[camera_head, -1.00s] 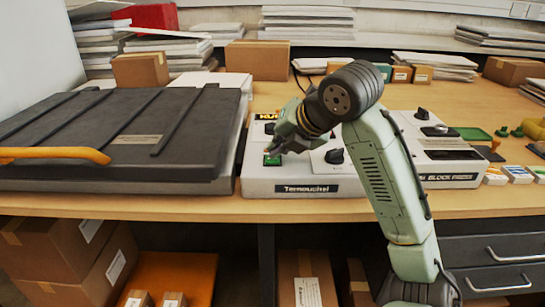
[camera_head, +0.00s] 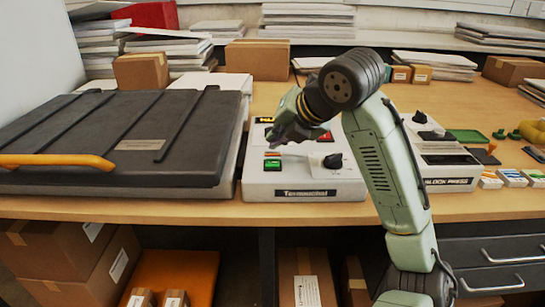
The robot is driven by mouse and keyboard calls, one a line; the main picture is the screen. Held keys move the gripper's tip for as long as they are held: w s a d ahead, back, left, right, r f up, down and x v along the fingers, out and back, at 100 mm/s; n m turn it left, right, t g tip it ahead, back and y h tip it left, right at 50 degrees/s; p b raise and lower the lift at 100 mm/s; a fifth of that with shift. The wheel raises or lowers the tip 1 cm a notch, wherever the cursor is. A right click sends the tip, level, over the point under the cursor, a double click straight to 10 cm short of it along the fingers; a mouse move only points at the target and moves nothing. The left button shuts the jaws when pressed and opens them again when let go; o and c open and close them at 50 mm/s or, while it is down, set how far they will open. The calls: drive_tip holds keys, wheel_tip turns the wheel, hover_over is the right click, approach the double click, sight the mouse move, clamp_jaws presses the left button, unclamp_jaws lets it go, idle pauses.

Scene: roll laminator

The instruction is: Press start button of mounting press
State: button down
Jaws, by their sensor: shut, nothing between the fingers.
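The mounting press has a large dark lid (camera_head: 120,138) with a yellow-orange handle (camera_head: 58,161) at the left of the table. Beside it on the right is its light grey control box (camera_head: 305,185). The box carries a green button (camera_head: 272,164), a red button (camera_head: 324,137) and a black knob (camera_head: 333,161). The green button is in plain view at the left of the box top. My gripper (camera_head: 273,142) is shut and empty. It appears just above and behind the green button, with a gap between them in the picture.
A second light grey machine (camera_head: 450,172) stands right of the control box, partly behind my arm. Cardboard boxes (camera_head: 257,58) and stacks of boards (camera_head: 308,20) line the back. Small coloured packs (camera_head: 513,178) lie at the right. The table's front edge is clear.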

sight(276, 161)
drive_tip(key=shift+r+p, duration=0.85)
drive_tip(key=shift+r, duration=0.7)
